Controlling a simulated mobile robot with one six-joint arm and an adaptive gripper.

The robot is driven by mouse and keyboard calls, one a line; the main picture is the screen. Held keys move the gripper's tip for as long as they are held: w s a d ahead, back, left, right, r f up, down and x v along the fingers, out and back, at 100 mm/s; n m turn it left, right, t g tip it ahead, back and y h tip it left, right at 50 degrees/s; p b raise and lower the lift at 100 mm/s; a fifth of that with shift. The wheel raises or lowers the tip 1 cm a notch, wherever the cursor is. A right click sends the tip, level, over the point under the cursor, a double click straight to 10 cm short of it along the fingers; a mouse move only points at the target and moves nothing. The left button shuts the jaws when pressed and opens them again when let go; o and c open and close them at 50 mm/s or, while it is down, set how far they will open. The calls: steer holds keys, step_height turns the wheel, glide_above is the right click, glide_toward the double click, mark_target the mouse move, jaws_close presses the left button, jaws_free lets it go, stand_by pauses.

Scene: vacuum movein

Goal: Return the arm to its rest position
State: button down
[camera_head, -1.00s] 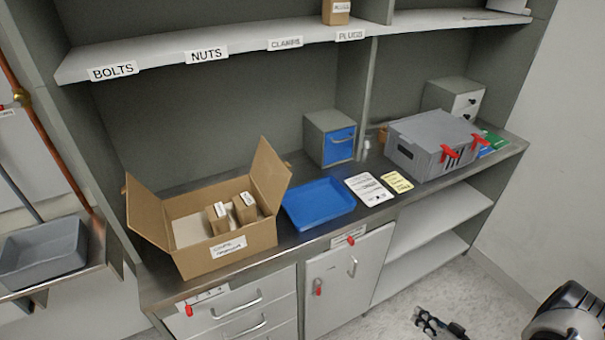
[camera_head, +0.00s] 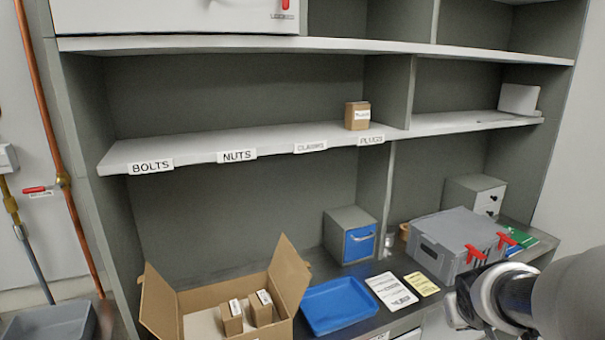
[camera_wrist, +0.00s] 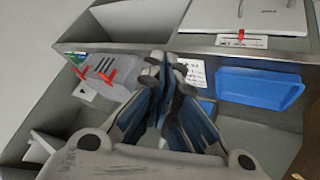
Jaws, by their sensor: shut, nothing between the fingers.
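My gripper (camera_wrist: 165,72) shows in the wrist view with its fingers together and nothing between them. In that view it points toward the counter edge, between the grey case (camera_wrist: 112,68) and the blue tray (camera_wrist: 258,88). In the head view my arm (camera_head: 520,295) enters from the lower right, in front of the counter and the grey case (camera_head: 458,236). I cannot make out the fingertips clearly there.
An open cardboard box (camera_head: 160,308) with two small boxes stands on the counter, beside the blue tray (camera_head: 338,305). A blue-fronted bin (camera_head: 350,236) stands behind. A labelled shelf (camera_head: 250,140) holds one small carton (camera_head: 357,115). A grey drawer unit (camera_head: 475,194) stands at right.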

steer(key=s+a+r+g+y, duration=0.1)
steer(key=s+a+y, duration=0.1)
steer(key=s+a, duration=0.8)
steer(key=s+a+r+n+g+y, duration=0.1)
steer(key=s+a+r+y, duration=0.1)
steer(key=s+a, duration=0.8)
steer(key=shift+s+r+n, duration=0.3)
steer(key=shift+s, duration=0.3)
